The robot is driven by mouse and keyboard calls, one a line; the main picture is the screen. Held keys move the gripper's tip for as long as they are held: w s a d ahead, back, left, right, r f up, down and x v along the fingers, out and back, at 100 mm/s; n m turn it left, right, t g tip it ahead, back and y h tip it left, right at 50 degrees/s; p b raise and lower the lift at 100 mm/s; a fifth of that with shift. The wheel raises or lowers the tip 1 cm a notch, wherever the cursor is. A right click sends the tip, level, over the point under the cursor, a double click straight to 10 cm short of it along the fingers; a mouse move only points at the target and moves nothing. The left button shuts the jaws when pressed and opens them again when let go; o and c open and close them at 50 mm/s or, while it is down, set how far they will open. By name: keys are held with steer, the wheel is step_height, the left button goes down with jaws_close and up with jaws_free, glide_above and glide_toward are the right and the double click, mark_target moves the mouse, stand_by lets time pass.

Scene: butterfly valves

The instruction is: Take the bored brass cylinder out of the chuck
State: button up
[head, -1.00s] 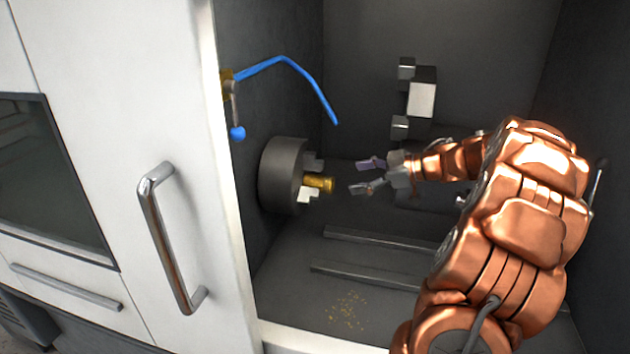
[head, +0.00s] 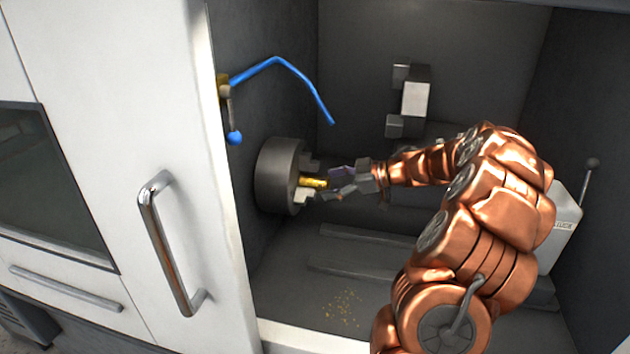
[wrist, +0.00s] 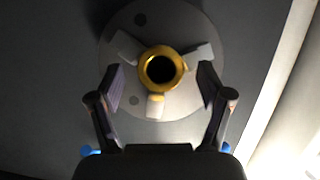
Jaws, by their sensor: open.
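The brass cylinder (head: 313,183) sticks out of the grey chuck (head: 278,176) on the left wall of the machine. In the wrist view the cylinder (wrist: 161,68) faces me end-on with its dark bore, and three jaws of the chuck (wrist: 186,105) surround it. My gripper (head: 333,184) is open, with its fingers at the cylinder's outer end in the head view. In the wrist view the fingers of my gripper (wrist: 160,85) stand left and right of the cylinder, with a gap on each side. Whether they overlap its length is hard to tell.
A blue hose (head: 290,68) arches above the chuck. A white door with a metal handle (head: 168,243) stands at the left. A grey block tool holder (head: 414,98) is at the back. Rails (head: 365,236) and brass chips (head: 342,307) lie on the floor below.

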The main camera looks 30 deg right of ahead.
steer(key=shift+w+a+f, duration=0.15)
steer(key=shift+w+a, duration=0.15)
steer(key=shift+w, duration=0.05)
jaws_close()
stand_by(0.6)
